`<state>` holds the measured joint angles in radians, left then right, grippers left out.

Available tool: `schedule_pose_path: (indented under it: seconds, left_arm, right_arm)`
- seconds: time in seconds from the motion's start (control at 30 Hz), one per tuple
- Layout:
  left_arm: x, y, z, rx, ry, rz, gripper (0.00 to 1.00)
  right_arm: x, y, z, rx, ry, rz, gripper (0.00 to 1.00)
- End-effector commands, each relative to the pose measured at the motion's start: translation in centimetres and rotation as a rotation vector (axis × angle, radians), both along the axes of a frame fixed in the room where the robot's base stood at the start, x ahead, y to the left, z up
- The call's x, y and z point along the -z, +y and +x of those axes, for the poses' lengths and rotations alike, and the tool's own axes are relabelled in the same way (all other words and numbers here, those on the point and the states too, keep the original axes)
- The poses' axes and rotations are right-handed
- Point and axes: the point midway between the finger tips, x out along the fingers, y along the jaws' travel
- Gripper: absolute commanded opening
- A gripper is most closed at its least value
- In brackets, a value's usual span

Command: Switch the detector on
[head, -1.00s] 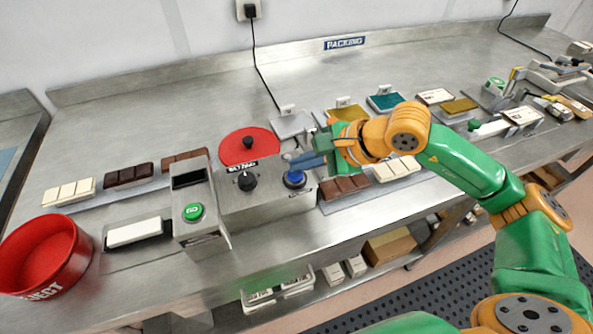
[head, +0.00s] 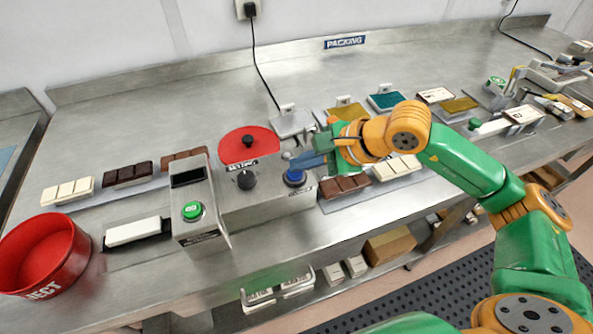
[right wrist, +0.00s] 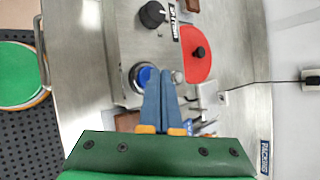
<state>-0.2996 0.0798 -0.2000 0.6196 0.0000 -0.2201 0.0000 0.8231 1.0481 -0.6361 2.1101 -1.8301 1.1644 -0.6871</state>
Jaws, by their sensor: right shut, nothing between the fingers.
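A steel box with a dark display and a green button (head: 192,211) stands on the steel bench. Joined to its right is a lower steel box (head: 228,200) with a black knob (head: 246,180) labelled SETTING and a blue button (head: 295,177) in a pale ring. My right gripper (head: 292,163) is shut and empty, its blue fingers just beyond the blue button in the head view. In the right wrist view the fingertips (right wrist: 163,73) lie right beside the blue button (right wrist: 143,77); I cannot tell whether they touch anything. My left gripper is not in view.
A red disc (head: 235,141) lies behind the lower box. A red reject bin (head: 75,268) stands at the left. Chocolate bars (head: 345,186) lie on both sides of the boxes, and coloured moulds (head: 384,101) stand at the back right. The back left bench is clear.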

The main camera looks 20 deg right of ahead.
Motion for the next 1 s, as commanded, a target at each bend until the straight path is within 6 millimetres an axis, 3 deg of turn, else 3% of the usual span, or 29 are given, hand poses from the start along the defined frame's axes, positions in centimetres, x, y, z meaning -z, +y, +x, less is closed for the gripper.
schedule_pose_path:
  seconds: [0.1, 0.43, 0.87, 1.0]
  left_arm:
    - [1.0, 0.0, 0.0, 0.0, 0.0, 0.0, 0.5]
    - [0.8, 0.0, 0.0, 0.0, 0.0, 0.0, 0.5]
    - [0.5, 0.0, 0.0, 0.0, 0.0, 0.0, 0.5]
    - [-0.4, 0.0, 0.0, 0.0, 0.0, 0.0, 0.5]
  right_arm:
    - [0.8, 0.0, 0.0, 0.0, 0.0, 0.0, 0.0]
    - [0.6, 0.0, 0.0, -0.001, 0.001, 0.0, 0.0]
    - [-0.4, 0.0, 0.0, 0.0, 0.0, 0.0, 0.0]
    - [-1.6, 0.0, 0.1, -0.001, 0.0, 0.001, 0.0]
